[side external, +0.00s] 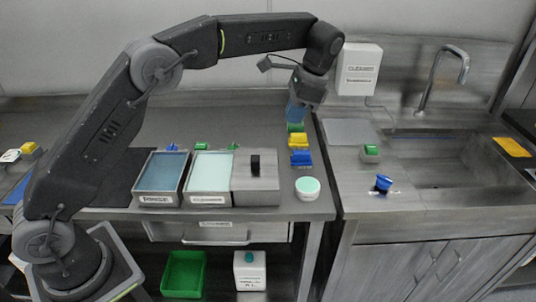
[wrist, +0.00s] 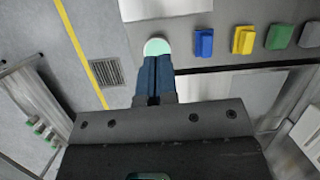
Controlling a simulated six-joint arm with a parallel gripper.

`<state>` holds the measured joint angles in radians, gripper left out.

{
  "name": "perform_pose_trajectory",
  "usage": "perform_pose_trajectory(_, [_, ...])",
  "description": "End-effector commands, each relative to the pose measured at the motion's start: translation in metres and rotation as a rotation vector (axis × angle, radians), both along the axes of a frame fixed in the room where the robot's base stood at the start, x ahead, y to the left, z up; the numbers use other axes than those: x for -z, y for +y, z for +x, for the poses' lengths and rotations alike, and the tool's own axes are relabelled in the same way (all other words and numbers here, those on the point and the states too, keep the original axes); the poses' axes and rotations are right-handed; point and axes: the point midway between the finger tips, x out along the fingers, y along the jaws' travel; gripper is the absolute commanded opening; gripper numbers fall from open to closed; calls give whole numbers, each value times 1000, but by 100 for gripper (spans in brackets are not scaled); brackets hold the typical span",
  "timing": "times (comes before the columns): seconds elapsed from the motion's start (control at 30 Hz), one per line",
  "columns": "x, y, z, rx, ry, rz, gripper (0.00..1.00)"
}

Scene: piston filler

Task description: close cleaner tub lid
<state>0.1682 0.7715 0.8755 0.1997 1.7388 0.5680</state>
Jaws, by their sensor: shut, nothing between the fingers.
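The cleaner tub (side external: 211,172) stands on the counter in the side view, its pale mint contents exposed. The flat grey lid (side external: 268,184) with a black knob (side external: 255,165) sits directly to the tub's right; I cannot tell whether it touches the tub. My gripper (side external: 295,117) is above the counter's right end, right of and behind the lid, pointing down. In the wrist view its blue fingers (wrist: 154,62) are together with nothing between them. A pale metal surface at the top of that view may be the lid.
A rinse tub (side external: 161,172) with blue contents is left of the cleaner tub. A round mint-topped container (side external: 307,187) stands right of the lid. Blue (side external: 301,158), yellow (side external: 298,140) and green (side external: 296,127) blocks line up below my gripper. The sink (side external: 455,155) is at right.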

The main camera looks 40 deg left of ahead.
Motion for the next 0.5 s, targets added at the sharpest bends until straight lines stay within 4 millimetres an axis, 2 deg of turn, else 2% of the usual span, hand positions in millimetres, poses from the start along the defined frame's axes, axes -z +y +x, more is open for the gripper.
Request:
perform_pose_trajectory(0.03, [12, -3, 7, 17, 26, 7, 0])
perform_pose_trajectory(0.1, [22, -6, 11, 35, 51, 13, 0])
perform_pose_trajectory(0.27, [32, -8, 15, 51, 77, 19, 0])
perform_pose_trajectory(0.5, [50, -3, 10, 52, 79, 19, 0])
